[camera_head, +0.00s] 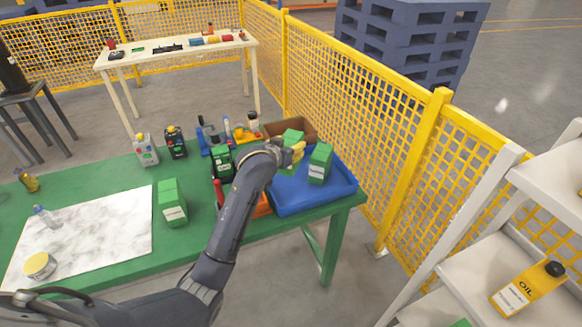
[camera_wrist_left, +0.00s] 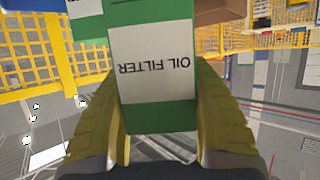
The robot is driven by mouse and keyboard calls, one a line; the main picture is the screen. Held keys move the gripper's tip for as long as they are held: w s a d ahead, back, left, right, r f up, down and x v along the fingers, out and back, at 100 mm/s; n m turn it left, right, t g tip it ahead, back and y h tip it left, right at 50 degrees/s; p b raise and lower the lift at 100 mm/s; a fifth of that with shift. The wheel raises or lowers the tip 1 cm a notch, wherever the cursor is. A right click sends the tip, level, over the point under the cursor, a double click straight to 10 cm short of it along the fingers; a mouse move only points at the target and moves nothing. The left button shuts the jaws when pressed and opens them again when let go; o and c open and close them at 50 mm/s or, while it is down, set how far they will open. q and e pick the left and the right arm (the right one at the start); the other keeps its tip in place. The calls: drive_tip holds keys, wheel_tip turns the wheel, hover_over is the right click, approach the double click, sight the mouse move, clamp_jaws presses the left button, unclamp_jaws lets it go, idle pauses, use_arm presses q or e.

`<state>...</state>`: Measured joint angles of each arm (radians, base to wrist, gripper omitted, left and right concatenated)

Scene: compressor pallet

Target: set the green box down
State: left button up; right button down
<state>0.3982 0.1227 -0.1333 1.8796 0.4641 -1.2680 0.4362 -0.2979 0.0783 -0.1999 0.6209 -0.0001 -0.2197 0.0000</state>
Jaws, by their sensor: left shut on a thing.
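My left gripper (camera_head: 297,152) has its yellow fingers closed on a green box (camera_head: 292,136) with a white band. In the left wrist view the held green box (camera_wrist_left: 152,70) fills the middle, its white "OIL FILTER" label upside down between the two fingers (camera_wrist_left: 155,140). In the head view it is over the back part of the blue tray (camera_head: 300,206); I cannot tell whether it touches the tray. A second green box (camera_head: 319,166) stands upright in the tray, right of the gripper. My right gripper is not in view.
More green boxes stand on the green table (camera_head: 110,180), one (camera_head: 172,205) near the front and one (camera_head: 221,163) left of my arm. A brown carton (camera_head: 300,128) is behind the tray. A white marbled sheet (camera_head: 85,235) lies left. Yellow mesh fencing (camera_head: 360,120) rises beyond.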

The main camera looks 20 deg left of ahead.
sight(290, 168)
use_arm(q)
drive_tip(key=shift+f, duration=4.35)
drive_tip(key=shift+f, duration=0.25)
drive_tip(key=shift+s+f, duration=0.2)
drive_tip(key=shift+f, duration=0.3)
drive_tip(key=o, duration=1.4)
drive_tip(key=shift+d+f, duration=0.1)
drive_tip(key=shift+f, duration=0.05)
drive_tip(key=shift+c, duration=0.2)
drive_tip(key=shift+w+r, duration=0.1)
drive_tip(key=shift+r, duration=0.45)
drive_tip(key=v, duration=1.2)
drive_tip(key=shift+r, duration=0.3)
